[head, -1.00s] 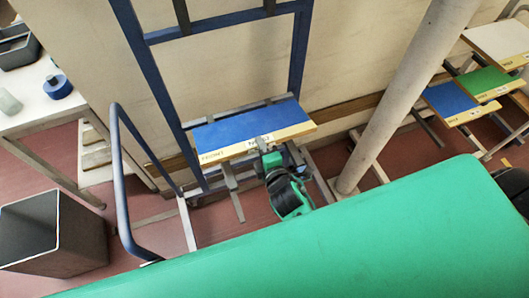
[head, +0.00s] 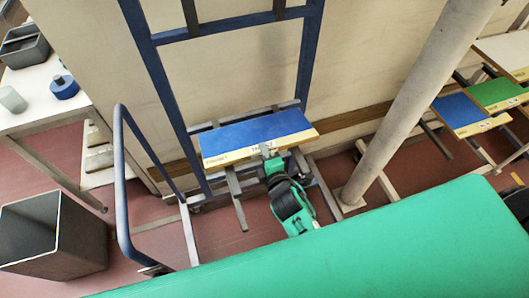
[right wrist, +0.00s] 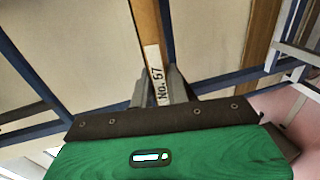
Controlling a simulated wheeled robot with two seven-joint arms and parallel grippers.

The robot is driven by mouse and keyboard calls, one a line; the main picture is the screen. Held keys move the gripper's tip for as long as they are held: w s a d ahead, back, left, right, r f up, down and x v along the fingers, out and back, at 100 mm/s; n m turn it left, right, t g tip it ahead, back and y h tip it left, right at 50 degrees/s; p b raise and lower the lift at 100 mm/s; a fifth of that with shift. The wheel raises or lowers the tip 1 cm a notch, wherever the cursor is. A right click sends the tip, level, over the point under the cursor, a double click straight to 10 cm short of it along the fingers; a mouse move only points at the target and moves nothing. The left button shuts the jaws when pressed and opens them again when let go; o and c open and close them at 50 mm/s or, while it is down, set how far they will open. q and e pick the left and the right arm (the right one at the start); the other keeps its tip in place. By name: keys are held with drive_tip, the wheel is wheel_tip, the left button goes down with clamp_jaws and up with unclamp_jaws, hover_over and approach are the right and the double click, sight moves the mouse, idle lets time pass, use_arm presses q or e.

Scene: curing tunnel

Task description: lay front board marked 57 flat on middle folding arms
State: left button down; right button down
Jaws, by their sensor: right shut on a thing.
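The front board marked 57 (head: 255,131) has a blue face and a pale wooden front edge with labels. It is in front of the blue rack frame, over grey folding arms (head: 238,206) that stick out below it. My right gripper (head: 267,152) is shut on the middle of its front edge. In the right wrist view, the "No. 57" label (right wrist: 157,78) is on the edge of the board, between the fingers (right wrist: 167,88) of my right gripper. I cannot tell whether the board touches the arms; its underside is hidden. My left gripper is not in view.
A round pale column (head: 412,95) stands right of the rack. Farther right are blue and green boards (head: 465,112) on other arms. A blue rail (head: 121,195) and an open grey bin (head: 52,235) stand left. A green surface (head: 340,255) fills the foreground.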

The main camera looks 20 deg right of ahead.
drive_tip(key=shift+f, duration=0.35)
idle(0.4)
drive_tip(key=c, duration=1.3)
unclamp_jaws()
drive_tip(key=shift+f, duration=0.1)
drive_tip(key=shift+s, duration=0.1)
drive_tip(key=shift+s+d+r+b, duration=0.1)
drive_tip(key=shift+s+r+b, duration=0.4)
drive_tip(key=shift+s, duration=1.75)
drive_tip(key=shift+s+d+r+b, duration=0.1)
drive_tip(key=shift+s+r+b, duration=0.4)
drive_tip(key=shift+s, duration=1.7)
drive_tip(key=shift+s+r+b, duration=0.4)
drive_tip(key=shift+s+b, duration=0.2)
drive_tip(key=shift+s, duration=1.65)
